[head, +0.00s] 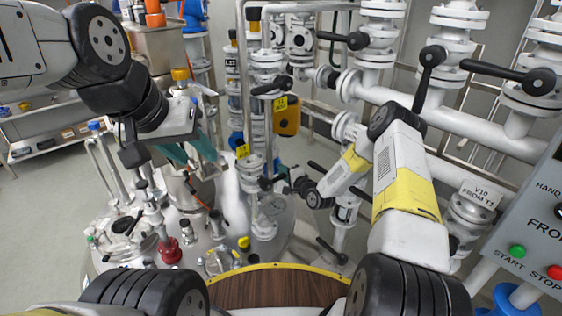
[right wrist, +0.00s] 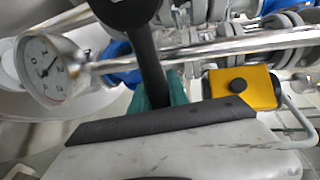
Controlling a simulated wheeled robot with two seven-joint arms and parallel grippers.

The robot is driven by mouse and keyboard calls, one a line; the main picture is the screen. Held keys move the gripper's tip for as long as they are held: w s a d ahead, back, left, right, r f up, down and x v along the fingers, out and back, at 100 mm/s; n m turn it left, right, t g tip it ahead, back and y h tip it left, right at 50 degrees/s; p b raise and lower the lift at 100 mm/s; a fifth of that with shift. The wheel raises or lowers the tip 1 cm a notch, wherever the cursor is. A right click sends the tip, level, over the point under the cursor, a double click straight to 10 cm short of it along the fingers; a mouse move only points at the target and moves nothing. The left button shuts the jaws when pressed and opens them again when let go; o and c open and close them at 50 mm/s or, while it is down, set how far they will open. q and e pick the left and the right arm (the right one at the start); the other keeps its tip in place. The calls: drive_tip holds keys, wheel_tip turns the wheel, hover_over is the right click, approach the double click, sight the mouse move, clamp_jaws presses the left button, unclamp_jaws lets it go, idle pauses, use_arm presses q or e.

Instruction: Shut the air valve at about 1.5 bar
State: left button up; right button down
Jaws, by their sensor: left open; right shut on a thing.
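In the right wrist view, a black valve lever (right wrist: 146,55) with a round knob end runs down into the teal fingers of my right gripper (right wrist: 165,95), which is shut on it. The fingertips are mostly hidden behind the lever and the gripper body. A round white pressure gauge (right wrist: 46,70) on a metal pipe is at the left; its dark needle points up and right, and its scale is too small to read surely. In the head view my right gripper (head: 279,182) is small among the pipes. My left gripper (head: 203,163) is open, with teal fingers, above the metal vessel.
A yellow box (head: 286,116) is on the piping near my right gripper and also shows in the right wrist view (right wrist: 242,88). White flanged pipes with black levers (head: 508,73) fill the right. A grey control panel (head: 530,225) stands at the far right. Vessel fittings crowd the lower left.

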drive_tip(key=shift+s+f, duration=0.1)
drive_tip(key=shift+f, duration=0.1)
drive_tip(key=c, duration=1.3)
unclamp_jaws()
drive_tip(key=shift+r, duration=0.1)
drive_tip(key=shift+v, duration=3.9)
